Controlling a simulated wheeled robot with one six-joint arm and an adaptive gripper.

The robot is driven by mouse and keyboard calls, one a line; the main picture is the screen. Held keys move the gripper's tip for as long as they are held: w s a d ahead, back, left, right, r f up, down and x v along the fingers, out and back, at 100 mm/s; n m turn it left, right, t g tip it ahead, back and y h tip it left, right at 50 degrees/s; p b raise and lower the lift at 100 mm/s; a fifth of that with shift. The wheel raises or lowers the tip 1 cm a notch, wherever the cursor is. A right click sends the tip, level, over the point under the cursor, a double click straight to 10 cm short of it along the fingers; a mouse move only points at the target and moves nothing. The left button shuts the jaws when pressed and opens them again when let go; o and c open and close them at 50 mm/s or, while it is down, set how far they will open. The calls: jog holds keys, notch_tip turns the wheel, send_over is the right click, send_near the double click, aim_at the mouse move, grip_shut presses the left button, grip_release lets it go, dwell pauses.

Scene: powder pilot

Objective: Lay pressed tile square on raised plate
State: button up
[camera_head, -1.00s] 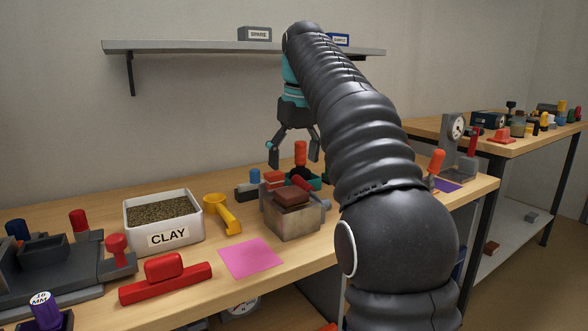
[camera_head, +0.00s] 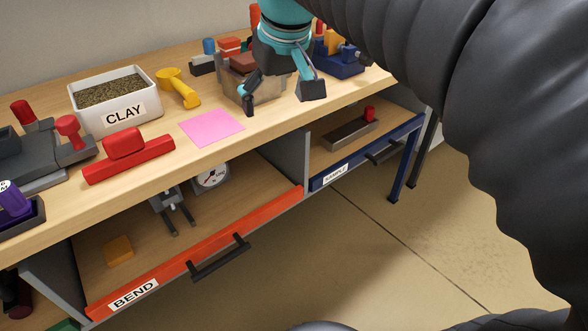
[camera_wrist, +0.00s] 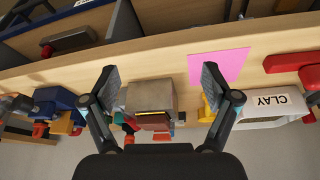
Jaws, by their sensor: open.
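A reddish-brown square tile (camera_head: 243,62) lies on top of a grey metal block (camera_head: 268,87) near the table's front edge. In the wrist view the tile (camera_wrist: 153,121) and block (camera_wrist: 148,94) sit between and beyond the fingers. My gripper (camera_head: 280,98) is open and empty, its fingers spread in front of the block. It also shows in the wrist view (camera_wrist: 160,74), one finger to each side of the block. I see no clear gap or contact between fingers and block. I cannot tell which surface is the raised plate.
A pink square sheet (camera_head: 212,127) lies left of the block. A yellow scoop (camera_head: 178,88), a white clay bin (camera_head: 113,104) and a red-handled tool (camera_head: 128,154) stand further left. Below are an orange-fronted drawer (camera_head: 200,252) and a blue-fronted one (camera_head: 366,153). Bare floor lies at right.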

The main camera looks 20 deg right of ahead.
jog(key=s+f+m+t, duration=0.1)
jog(key=s+f, duration=1.2)
jog(key=f, duration=0.3)
jog(key=shift+t, duration=0.3)
jog(key=shift+d, duration=0.1)
